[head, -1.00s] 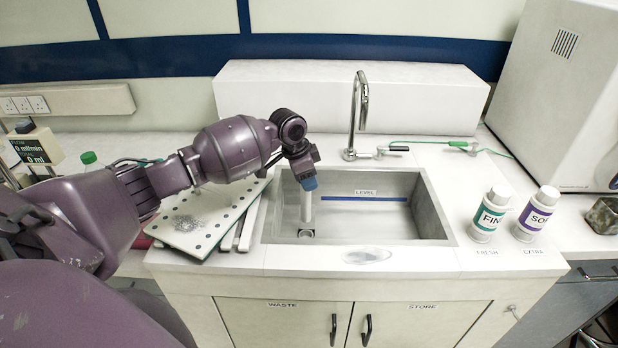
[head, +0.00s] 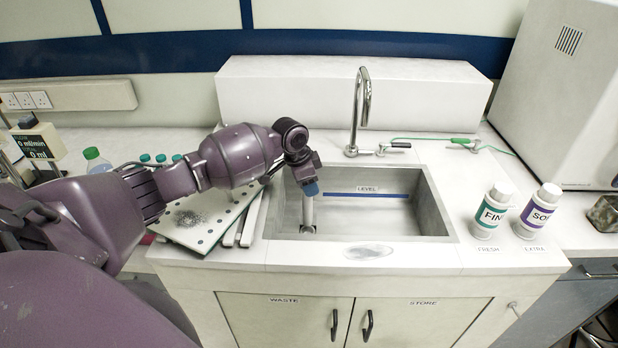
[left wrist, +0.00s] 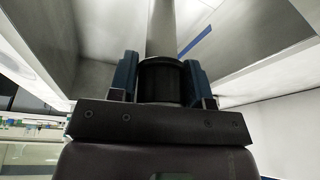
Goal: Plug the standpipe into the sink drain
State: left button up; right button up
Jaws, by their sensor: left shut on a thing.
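My left gripper (head: 310,188) is over the left part of the sink (head: 432,205), pointing down. It is shut on the standpipe (head: 308,212), a pale grey upright tube. In the left wrist view the blue fingers (left wrist: 162,82) sit either side of a black collar, and the standpipe (left wrist: 160,28) runs on beyond it. The tube's lower end is at the drain (head: 308,230) on the basin floor at the front left. I cannot tell how far it sits inside. My right gripper is not in view.
A tap (head: 361,110) stands behind the basin. Two white bottles (head: 491,212) (head: 538,212) stand right of the sink. A dotted white board (head: 205,220) lies at its left under my arm. The basin's right side is clear.

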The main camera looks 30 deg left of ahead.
aim_at(308, 201)
pick_arm(q)
jog(key=shift+f, duration=0.8)
jog(key=shift+f+b, duration=0.3)
jog(key=shift+f, duration=0.1)
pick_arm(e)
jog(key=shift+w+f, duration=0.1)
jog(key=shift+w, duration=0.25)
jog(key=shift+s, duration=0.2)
pick_arm(q)
jog(key=shift+p, duration=0.4)
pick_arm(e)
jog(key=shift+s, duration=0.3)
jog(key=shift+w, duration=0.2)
pick_arm(q)
jog(key=shift+p, duration=0.3)
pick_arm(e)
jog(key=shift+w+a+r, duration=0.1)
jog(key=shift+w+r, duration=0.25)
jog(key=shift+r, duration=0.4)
